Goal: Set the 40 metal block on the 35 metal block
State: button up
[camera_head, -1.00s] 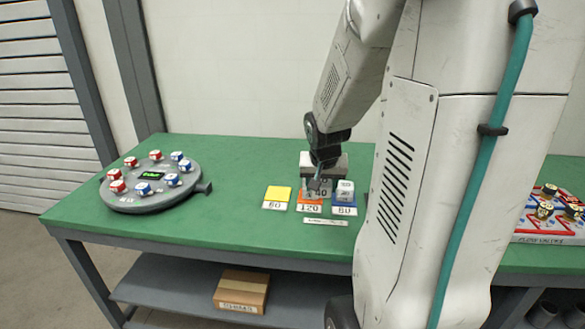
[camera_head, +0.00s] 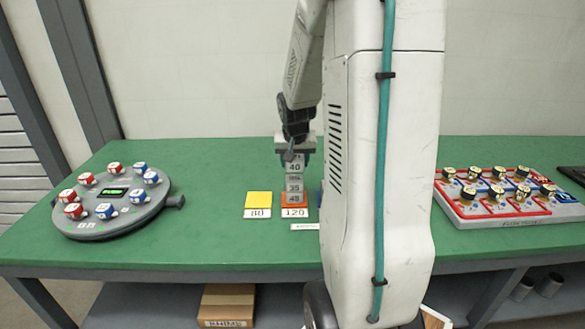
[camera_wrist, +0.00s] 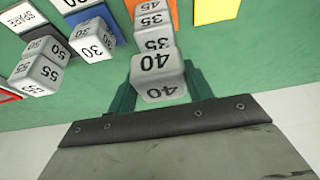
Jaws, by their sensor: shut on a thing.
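The 40 metal block (camera_head: 295,166) is a pale grey cube between my gripper's (camera_head: 294,158) jaws, upright above the stack. In the wrist view the 40 block (camera_wrist: 158,72) sits between the two green fingers. The 35 metal block (camera_head: 294,186) is directly below it, on top of a 45 block (camera_head: 294,198). In the wrist view the top face of the 35 block (camera_wrist: 156,40) shows beyond the 40 block, so the two look a little apart. The stack stands on an orange pad (camera_head: 285,200) labelled 120.
A yellow pad (camera_head: 258,199) lies left of the stack. In the wrist view, a 30 block (camera_wrist: 92,42) and 50 and 55 blocks (camera_wrist: 40,68) stand nearby. A round knob device (camera_head: 112,200) is at left, a knob board (camera_head: 505,197) at right. My arm hides part of the table.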

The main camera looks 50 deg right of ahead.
aim_at(294, 169)
jog(key=shift+w+d+f, duration=0.1)
jog(key=shift+w+f, duration=0.05)
jog(key=shift+f, duration=1.6)
jog(key=shift+f, duration=0.15)
jog(key=o, duration=1.2)
